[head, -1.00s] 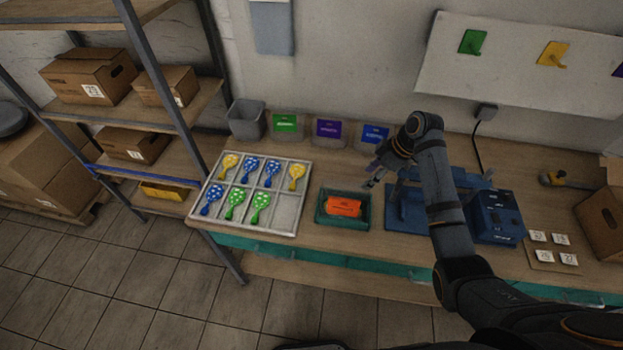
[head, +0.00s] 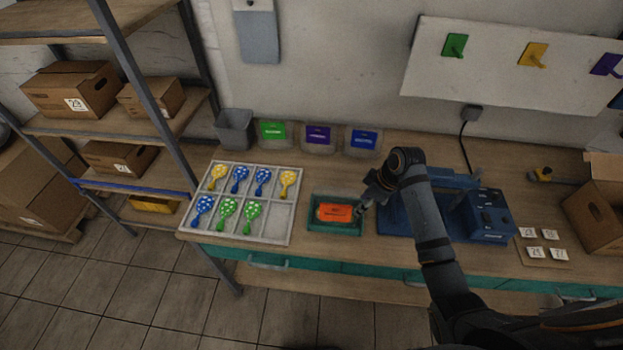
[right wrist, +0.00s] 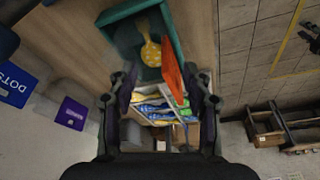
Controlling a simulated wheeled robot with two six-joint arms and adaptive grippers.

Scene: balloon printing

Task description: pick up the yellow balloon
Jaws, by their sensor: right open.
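A yellow balloon with white dots (right wrist: 150,52) lies in a small teal tray (right wrist: 112,14), seen in the right wrist view. In the head view the teal tray (head: 347,229) shows, with an orange panel (head: 334,212) that seems to hide this balloon. Two other yellow balloons lie in the white divided tray (head: 268,238), at its back left (head: 218,175) and back right (head: 288,181). My right gripper (head: 362,208) is low at the right side of the teal tray. In its wrist view (right wrist: 163,98) its fingers are apart, with no balloon between them. My left gripper is out of view.
Blue balloons (head: 240,177) and green balloons (head: 227,211) share the divided tray. A blue machine (head: 490,215) stands right of my arm. Labelled bins (head: 318,138) and a grey bin (head: 235,130) line the wall. A shelf with cartons (head: 70,90) is at left.

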